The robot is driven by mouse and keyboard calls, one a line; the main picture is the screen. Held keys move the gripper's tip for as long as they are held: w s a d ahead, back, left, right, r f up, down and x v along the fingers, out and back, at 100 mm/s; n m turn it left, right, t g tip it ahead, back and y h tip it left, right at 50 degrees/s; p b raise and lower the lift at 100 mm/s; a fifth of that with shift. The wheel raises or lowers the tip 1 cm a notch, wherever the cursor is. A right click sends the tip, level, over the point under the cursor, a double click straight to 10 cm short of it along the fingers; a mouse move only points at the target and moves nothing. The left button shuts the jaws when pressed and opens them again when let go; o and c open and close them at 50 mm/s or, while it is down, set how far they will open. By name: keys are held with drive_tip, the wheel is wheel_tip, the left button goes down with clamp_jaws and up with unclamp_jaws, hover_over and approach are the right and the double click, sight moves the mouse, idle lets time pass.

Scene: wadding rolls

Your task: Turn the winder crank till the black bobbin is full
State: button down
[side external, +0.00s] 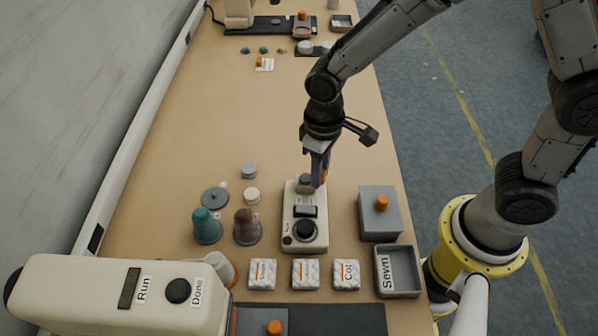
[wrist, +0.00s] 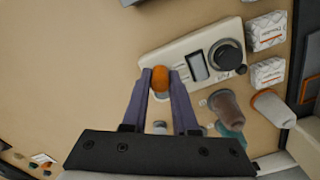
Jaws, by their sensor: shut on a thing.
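The winder (side external: 291,214) is a cream box on the table with a small dark window in its middle. It runs diagonally across the wrist view (wrist: 179,52). A round black part that looks like the black bobbin (side external: 305,229) sits at its near end; it shows in the wrist view (wrist: 227,55) too. How full it is, I cannot tell. The orange crank knob (wrist: 160,79) is at the winder's other end. My gripper (wrist: 160,80) is shut on this knob, one purple finger on each side. In the side view my gripper (side external: 320,180) points down and partly hides the knob.
A teal cone (side external: 207,226) and a brown cone (side external: 247,227) stand left of the winder. A grey box (side external: 380,222) with an orange knob stands right. Several wadding rolls (side external: 305,274), a Sewn tray (side external: 398,271) and a Run/Done machine (side external: 120,290) are nearer. The table beyond is mostly clear.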

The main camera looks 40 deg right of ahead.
drive_tip(key=shift+a+r, duration=0.1)
drive_tip(key=shift+a, duration=0.55)
drive_tip(key=shift+w+a, duration=0.25)
drive_tip(key=shift+a, duration=0.75)
drive_tip(key=shift+r, duration=0.1)
drive_tip(key=shift+w+a, duration=0.55)
drive_tip(key=shift+w, duration=0.25)
